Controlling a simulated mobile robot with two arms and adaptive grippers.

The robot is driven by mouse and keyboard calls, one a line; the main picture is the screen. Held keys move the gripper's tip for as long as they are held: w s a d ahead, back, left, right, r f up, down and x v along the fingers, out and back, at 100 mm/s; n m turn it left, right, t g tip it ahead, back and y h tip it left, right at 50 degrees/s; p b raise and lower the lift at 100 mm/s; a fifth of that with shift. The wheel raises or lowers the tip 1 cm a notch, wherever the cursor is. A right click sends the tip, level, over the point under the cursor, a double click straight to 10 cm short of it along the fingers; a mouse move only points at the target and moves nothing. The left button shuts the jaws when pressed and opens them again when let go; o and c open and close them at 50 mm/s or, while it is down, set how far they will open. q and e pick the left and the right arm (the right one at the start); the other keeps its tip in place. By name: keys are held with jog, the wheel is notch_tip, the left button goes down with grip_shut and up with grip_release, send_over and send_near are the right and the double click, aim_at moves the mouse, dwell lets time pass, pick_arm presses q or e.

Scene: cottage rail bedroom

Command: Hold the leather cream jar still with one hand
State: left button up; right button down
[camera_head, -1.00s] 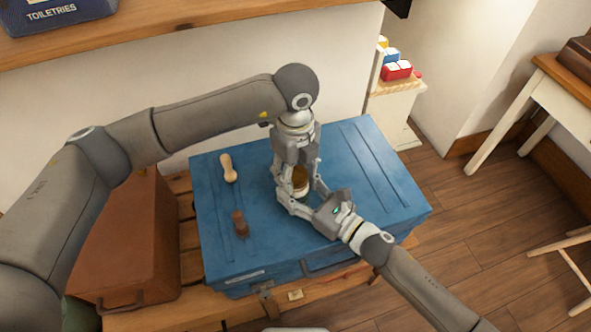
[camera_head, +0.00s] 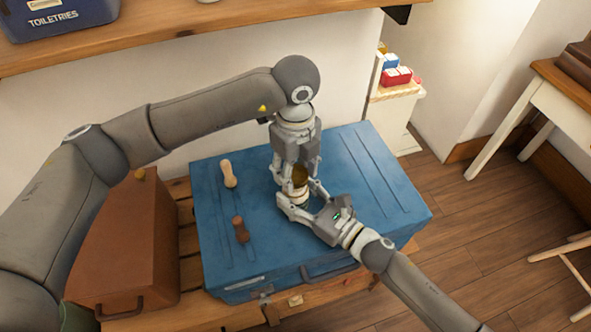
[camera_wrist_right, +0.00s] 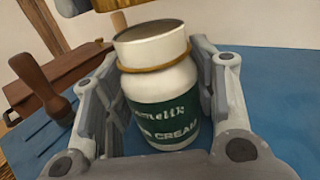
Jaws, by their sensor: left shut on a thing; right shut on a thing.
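The leather cream jar (camera_wrist_right: 158,88) is white with a green label and a gold ring around its neck. It stands upright between both fingers of my right gripper (camera_wrist_right: 160,105) in the right wrist view, with no lid on it. In the head view my right gripper (camera_head: 303,205) is low over the blue trunk, and the jar is mostly hidden by the grippers. My left gripper (camera_head: 298,180) points down from above, shut on an amber-brown piece (camera_head: 299,174), seemingly the lid, above the jar. A tan piece also shows at the top edge of the right wrist view.
The blue trunk (camera_head: 238,262) carries a pale wooden-handled tool (camera_head: 228,173) and a brown-handled brush (camera_head: 240,229) to the left of the grippers. A brown case (camera_head: 125,245) stands left of the trunk. The trunk's right side is clear. A shelf (camera_head: 200,38) runs along the wall.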

aim_at(295, 174)
pick_arm(q)
notch_tip(295, 174, up, 4)
jog(key=shift+f, duration=0.25)
pick_arm(e)
jog(key=c, duration=0.5)
grip_release()
jog(key=shift+s+d, duration=0.1)
